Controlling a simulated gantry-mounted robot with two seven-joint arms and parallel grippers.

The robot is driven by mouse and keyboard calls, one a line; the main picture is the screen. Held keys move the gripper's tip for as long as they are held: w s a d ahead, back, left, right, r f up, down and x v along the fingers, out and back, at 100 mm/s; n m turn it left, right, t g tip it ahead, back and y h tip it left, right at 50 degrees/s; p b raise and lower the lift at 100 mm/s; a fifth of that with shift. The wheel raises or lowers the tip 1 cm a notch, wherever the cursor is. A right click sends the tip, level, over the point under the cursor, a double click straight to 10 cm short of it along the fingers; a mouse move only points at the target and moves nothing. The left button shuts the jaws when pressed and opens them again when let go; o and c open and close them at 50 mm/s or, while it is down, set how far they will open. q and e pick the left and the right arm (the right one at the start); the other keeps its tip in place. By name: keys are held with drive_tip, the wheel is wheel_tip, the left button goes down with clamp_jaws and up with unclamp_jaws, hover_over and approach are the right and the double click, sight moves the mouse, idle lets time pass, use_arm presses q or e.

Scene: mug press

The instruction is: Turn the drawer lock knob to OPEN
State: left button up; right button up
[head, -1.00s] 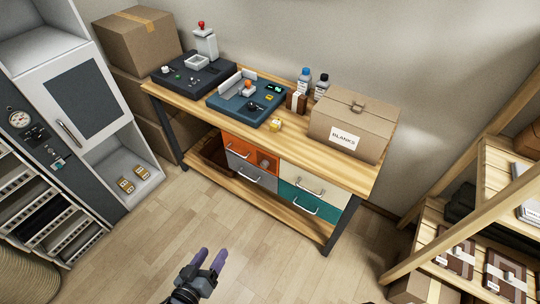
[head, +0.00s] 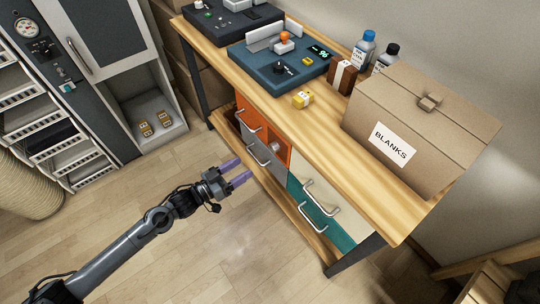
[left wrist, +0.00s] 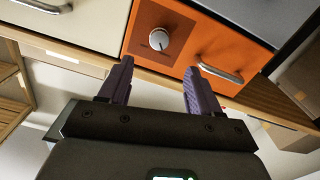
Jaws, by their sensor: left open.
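The drawer lock knob (left wrist: 159,39) is a round silver dial on a brown square plate (left wrist: 142,28) on the orange drawer front (left wrist: 188,48). In the head view the knob (head: 274,146) shows small at the right of the orange drawer (head: 253,123). Its lettering is too small to read. My left gripper (head: 240,171) is open and empty in front of the drawers. In the left wrist view its purple fingers (left wrist: 158,75) point at the orange drawer, with the knob between and beyond them, apart from both. My right gripper is not in view.
The orange drawer has a metal handle (left wrist: 220,68) beside the knob. Grey, cream and teal drawers adjoin it under the wooden bench top (head: 310,118). A BLANKS box (head: 420,125) and a blue press unit (head: 265,68) stand on top. The floor (head: 225,250) in front is clear.

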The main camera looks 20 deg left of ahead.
sight(271, 149)
use_arm(q)
drive_tip(key=x, duration=1.1)
drive_tip(key=shift+w+d+r, duration=0.15)
drive_tip(key=shift+d+r, duration=0.05)
drive_tip(key=c, duration=1)
drive_tip(key=shift+c, duration=0.2)
